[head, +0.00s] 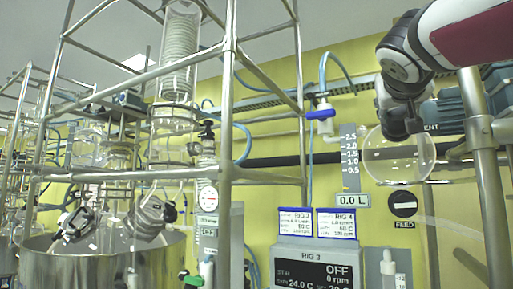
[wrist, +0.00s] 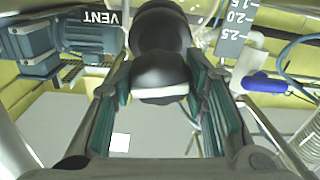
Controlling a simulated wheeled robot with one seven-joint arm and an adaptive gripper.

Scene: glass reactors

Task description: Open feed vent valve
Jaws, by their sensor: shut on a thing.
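A black rounded knob (wrist: 160,75) with a white line across its front sits in the upper middle of the wrist view. Beside it is an upside-down VENT label (wrist: 100,18). My gripper (wrist: 160,88) has its teal-padded fingers on both sides of this knob and is shut on it. In the head view my arm reaches in from the top right, and my dark gripper (head: 402,122) is just left of the VENT label (head: 432,127). The knob cannot be told apart from my gripper there.
A round glass vessel (head: 398,158) hangs just below my gripper. A blue-handled valve (head: 321,114) and a volume scale (head: 350,160) are to its left. A metal post (head: 483,180) stands close on the right. Frame tubes and a steel vessel (head: 105,262) fill the left.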

